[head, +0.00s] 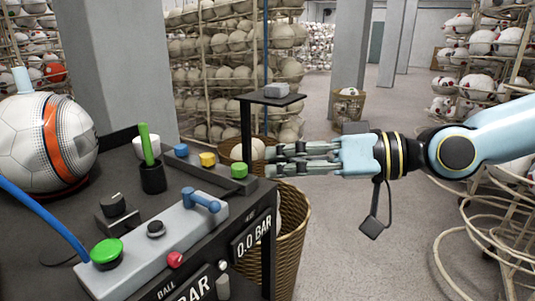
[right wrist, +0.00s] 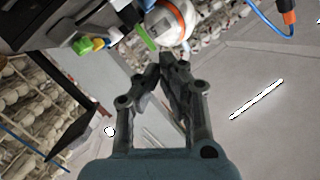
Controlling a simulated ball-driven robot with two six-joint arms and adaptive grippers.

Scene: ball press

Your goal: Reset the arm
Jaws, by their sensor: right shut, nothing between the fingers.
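My right arm (head: 500,132) comes in from the right in the head view. Its gripper (head: 272,158) points left, level, just beyond the right edge of the dark press bench (head: 75,215). The fingers are close together with nothing between them. In the right wrist view the fingertips (right wrist: 168,68) nearly meet, with the bench and ball in the distance behind them. My left gripper does not show in either view.
The bench carries a white ball (head: 28,150) with an orange band, a grey control panel (head: 160,245) and coloured buttons. A small dark shelf (head: 268,98) stands behind the gripper. A wicker basket (head: 290,240) stands below it. Open floor (head: 345,240) lies to the right.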

